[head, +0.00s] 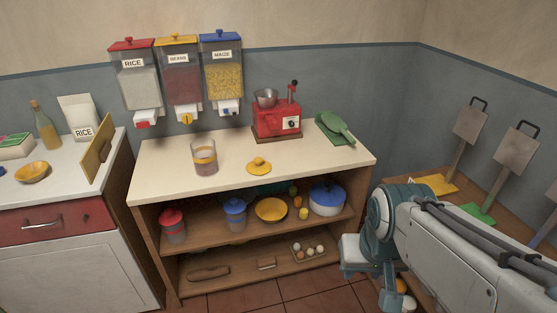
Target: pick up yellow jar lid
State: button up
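The yellow jar lid (259,166) lies on the cream countertop (310,165), with a small round knob on top.
Wall dispensers (181,80) hang above the counter. Shelves below hold a blue-lidded pot (326,202), a yellow bowl (271,210) and canisters. The counter's front middle is clear.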

aim_at(259, 166)
jog(key=u, duration=0.6)
jog(key=i, duration=0.5)
jog(key=u, duration=0.55)
jog(key=i, duration=1.25)
jog(key=z, duration=0.7)
